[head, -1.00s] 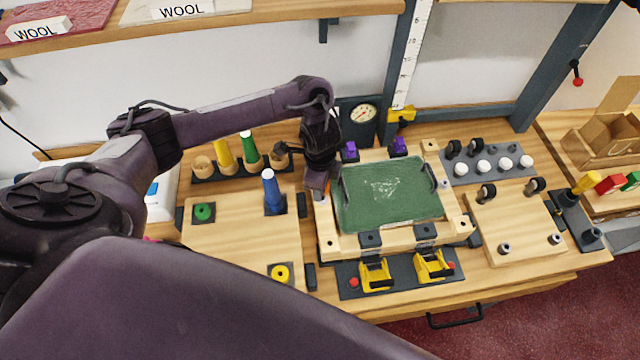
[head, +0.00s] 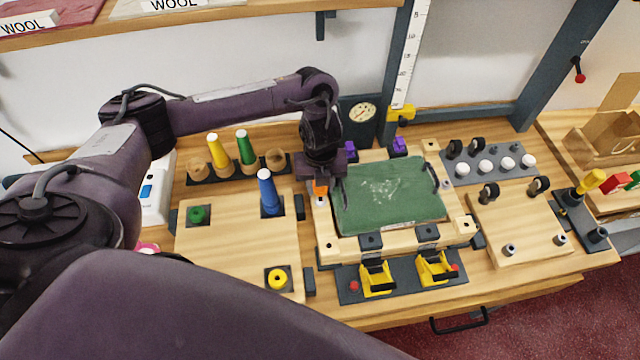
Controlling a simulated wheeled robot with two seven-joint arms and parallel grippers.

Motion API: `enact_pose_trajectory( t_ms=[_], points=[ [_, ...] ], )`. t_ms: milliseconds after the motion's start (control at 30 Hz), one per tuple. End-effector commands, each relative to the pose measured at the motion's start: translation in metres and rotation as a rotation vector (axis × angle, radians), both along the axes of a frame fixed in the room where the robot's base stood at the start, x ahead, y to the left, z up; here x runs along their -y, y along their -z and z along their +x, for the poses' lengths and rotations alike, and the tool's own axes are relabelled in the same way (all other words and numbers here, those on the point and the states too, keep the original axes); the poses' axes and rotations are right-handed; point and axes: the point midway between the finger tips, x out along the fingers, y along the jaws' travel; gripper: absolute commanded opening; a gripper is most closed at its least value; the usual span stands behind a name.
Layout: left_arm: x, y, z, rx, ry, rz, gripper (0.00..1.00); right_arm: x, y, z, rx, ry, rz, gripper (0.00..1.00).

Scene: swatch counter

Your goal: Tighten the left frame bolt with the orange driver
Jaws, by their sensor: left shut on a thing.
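My left gripper (head: 320,178) points down at the left side of the wooden frame (head: 328,240) and is shut on the orange driver (head: 320,190). Only a small orange part of the driver shows below the jaws. Its lower end is over the frame's left rail, where a small pale piece (head: 321,202) shows. The left frame bolt is not clearly visible there, and I cannot tell whether the driver touches it. A green panel (head: 390,195) with pale marks lies inside the frame. My right gripper is out of view.
Yellow clamps (head: 376,278) sit at the frame's front and purple ones (head: 399,146) behind. A gauge (head: 362,112) stands behind the frame. A wooden block with wheels (head: 512,230) is at right.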

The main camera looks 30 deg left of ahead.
Motion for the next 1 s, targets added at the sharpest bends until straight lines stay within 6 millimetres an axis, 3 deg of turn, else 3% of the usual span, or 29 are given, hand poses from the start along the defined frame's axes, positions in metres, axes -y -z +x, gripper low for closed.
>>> enact_pose_trajectory(
  t_ms=[33, 100, 333, 433, 600, 1000],
  points=[
    [0.000, 0.000, 0.000, 0.001, -0.001, -0.002, 0.35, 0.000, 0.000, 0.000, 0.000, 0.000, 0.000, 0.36],
    [0.000, 0.000, 0.000, 0.001, -0.002, -0.001, 0.44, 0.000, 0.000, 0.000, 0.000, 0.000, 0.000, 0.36],
    [0.000, 0.000, 0.000, 0.001, -0.004, -0.001, 0.44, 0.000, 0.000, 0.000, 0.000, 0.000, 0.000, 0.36],
    [0.000, -0.004, -0.001, -0.002, -0.057, -0.001, 0.44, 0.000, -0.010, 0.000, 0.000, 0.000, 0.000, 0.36],
    [-0.001, -0.006, -0.003, -0.004, -0.354, 0.000, 0.44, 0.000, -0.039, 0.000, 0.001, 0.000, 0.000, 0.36],
    [-0.003, 0.001, -0.006, -0.002, -1.010, 0.000, 0.44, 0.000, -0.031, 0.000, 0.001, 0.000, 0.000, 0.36]
  ],
)
